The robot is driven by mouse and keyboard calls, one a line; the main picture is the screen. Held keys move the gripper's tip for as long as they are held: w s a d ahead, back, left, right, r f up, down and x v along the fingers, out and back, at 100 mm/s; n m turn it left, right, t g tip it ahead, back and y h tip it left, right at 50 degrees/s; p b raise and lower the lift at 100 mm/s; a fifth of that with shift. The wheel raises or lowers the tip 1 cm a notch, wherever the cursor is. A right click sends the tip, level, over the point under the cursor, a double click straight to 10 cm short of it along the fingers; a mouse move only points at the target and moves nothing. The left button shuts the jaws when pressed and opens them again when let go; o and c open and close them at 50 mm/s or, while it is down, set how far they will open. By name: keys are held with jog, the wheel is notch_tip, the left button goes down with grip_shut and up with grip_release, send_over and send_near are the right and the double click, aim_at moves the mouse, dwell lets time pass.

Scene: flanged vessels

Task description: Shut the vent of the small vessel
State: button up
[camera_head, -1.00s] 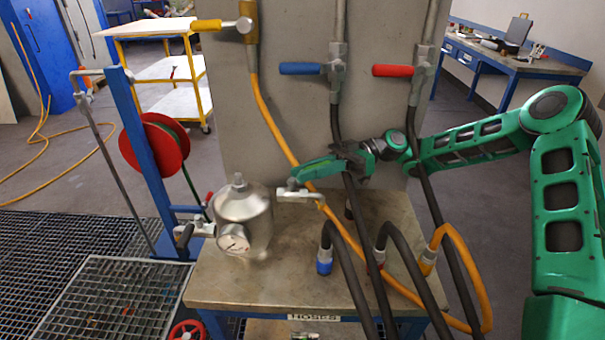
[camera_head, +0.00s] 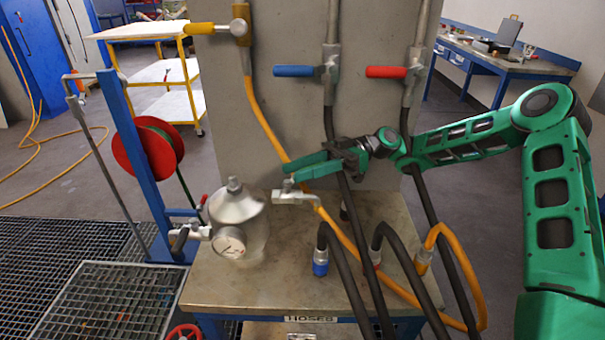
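The small vessel (camera_head: 240,212) is a shiny metal pot with a domed top and a short knob. It stands upright at the left of the worktable. A round dial gauge (camera_head: 229,242) sits on its front. A pipe fitting with a dark handle (camera_head: 181,240) joins its left side, with a small red-tipped lever (camera_head: 204,199) above. A grey metal valve fitting (camera_head: 296,197) extends at its right. I cannot tell which part is the vent. My gripper (camera_head: 290,172) points left, just above the right fitting; its two green fingers look apart, with nothing visible between them. Contact with the fitting is unclear.
A grey panel (camera_head: 290,110) behind carries a yellow, a blue (camera_head: 294,71) and a red valve handle (camera_head: 386,72). Black hoses and an orange hose (camera_head: 262,115) hang close around my gripper and loop over the worktable (camera_head: 215,292). A red reel (camera_head: 148,150) stands left.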

notch_tip(320, 180, up, 3)
jog(key=shift+r, duration=0.15)
jog(key=s+a+r, duration=0.6)
jog(key=s+a, duration=0.1)
jog(key=s, duration=0.1)
jog(key=shift+s+a+r, duration=0.25)
jog(key=shift+s, duration=0.15)
